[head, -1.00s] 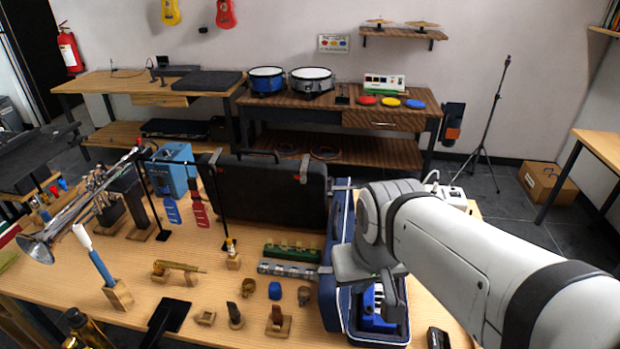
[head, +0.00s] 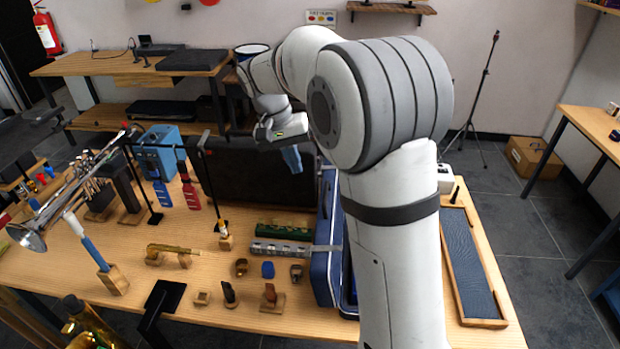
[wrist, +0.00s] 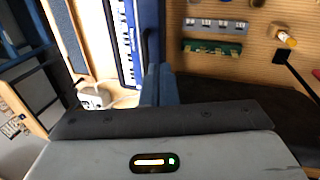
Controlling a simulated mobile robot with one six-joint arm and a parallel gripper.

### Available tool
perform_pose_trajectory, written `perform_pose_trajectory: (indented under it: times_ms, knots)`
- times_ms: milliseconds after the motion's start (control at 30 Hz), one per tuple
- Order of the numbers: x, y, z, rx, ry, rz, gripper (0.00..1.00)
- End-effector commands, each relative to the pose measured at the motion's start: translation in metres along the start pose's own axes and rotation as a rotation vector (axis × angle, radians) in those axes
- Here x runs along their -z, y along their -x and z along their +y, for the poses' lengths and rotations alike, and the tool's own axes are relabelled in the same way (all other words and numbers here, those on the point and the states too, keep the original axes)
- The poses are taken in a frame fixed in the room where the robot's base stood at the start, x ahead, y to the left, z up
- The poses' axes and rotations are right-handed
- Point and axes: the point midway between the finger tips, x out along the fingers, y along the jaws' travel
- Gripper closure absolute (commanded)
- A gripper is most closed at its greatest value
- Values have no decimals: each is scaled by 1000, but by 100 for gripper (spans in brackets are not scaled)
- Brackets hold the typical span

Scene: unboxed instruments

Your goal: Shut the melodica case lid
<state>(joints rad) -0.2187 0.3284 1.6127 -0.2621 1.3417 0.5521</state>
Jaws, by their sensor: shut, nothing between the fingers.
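The blue melodica case (head: 345,303) stands open on the wooden table, mostly hidden behind my arm in the head view. Its lid (head: 325,240) stands upright along the case's left side. In the wrist view the melodica (wrist: 128,42) with its white keys lies in the case, and the blue lid shows edge-on beside it. My gripper (head: 292,160) is shut and empty, fingers pointing down, at the far end of the case, a little left of the lid and above the dark case behind. Its fingers also show in the wrist view (wrist: 158,88); I cannot tell whether they touch anything.
A large dark case (head: 240,178) stands behind the lid. Harmonicas (head: 282,248) and small mouthpieces lie left of the case. A long wooden tray (head: 470,265) with a dark lining lies at the table's right. A trumpet (head: 80,190) stands at the left.

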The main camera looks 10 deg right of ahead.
Motion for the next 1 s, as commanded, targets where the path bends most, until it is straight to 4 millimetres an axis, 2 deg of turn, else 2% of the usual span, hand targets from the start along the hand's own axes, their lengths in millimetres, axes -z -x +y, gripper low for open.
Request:
perform_pose_trajectory:
  times_ms: [33,100,333,467,867,1000]
  knots:
    - [12,-3,-12,-22,-10,-9,100]
    - [23,-6,-22,-49,-29,-15,100]
    - [38,-14,-38,-91,-61,-23,100]
    - [38,-26,-37,-93,-63,-24,100]
    - [35,-108,-29,-92,-60,-26,100]
    - [34,-114,-9,-89,-64,-22,100]
